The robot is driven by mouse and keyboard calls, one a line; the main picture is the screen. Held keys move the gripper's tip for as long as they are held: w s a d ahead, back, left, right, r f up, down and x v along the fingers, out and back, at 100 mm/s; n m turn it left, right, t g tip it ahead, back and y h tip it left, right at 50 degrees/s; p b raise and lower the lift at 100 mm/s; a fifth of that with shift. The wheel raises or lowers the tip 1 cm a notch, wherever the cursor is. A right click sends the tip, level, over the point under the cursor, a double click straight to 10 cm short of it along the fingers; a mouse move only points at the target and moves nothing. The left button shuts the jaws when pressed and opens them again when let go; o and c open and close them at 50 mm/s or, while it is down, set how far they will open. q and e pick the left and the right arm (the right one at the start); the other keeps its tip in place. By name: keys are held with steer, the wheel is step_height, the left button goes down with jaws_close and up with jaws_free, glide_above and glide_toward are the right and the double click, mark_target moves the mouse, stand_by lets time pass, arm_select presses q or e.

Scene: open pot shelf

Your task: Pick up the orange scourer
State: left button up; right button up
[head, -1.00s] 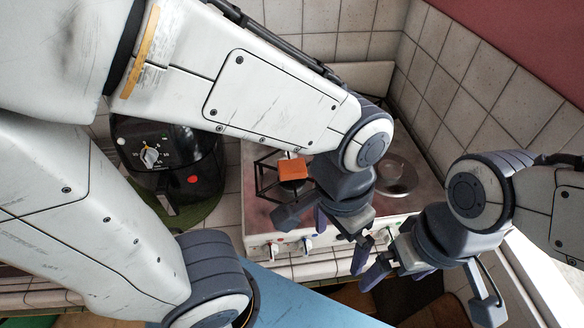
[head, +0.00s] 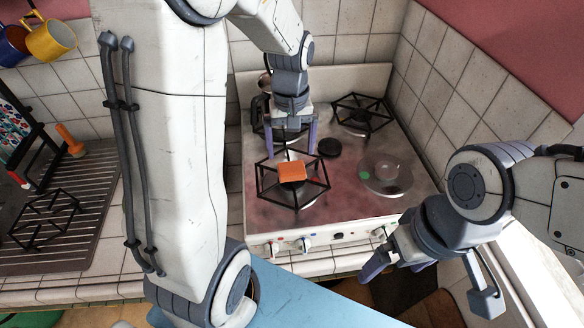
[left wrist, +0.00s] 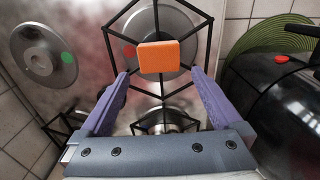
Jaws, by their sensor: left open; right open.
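The orange scourer (head: 291,171) lies at the front-left burner of the stove, within a black wire pan support (head: 318,190). It also shows in the left wrist view (left wrist: 158,57), in front of my fingers against the round burner plate. My left gripper (head: 292,150) is open, with its purple fingers pointing down just behind the scourer in the head view. In the left wrist view its fingers (left wrist: 160,78) are spread wide, with nothing between them. My right gripper (head: 384,264) is open and empty near the stove's front right edge.
A round metal plate with a green dot (head: 385,174) lies on the stove's right. Another wire support (head: 362,113) stands at the back right. Tiled walls (head: 450,85) close off the corner. A black appliance (left wrist: 285,110) stands beside the stove in the left wrist view.

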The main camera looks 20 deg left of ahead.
mark_target(291, 166)
arm_select(q)
step_height(291, 166, down, 5)
steer(key=shift+r+p, duration=0.1)
steer(key=shift+p, duration=0.8)
steer(key=shift+f, duration=0.55)
steer(key=c, duration=1.1)
steer(key=shift+c, duration=0.2)
steer(key=shift+r, duration=0.1)
steer(key=shift+r, duration=0.5)
step_height(291, 166, up, 3)
steer(key=shift+w+f+b, duration=0.1)
steer(key=shift+b, duration=0.6)
steer(key=s+d+r+b, duration=0.2)
steer(key=d+r, duration=0.5)
steer(key=d, duration=0.4)
steer(key=shift+s+d+b, duration=0.25)
steer(key=shift+d+b, duration=0.05)
steer(key=shift+b, duration=0.05)
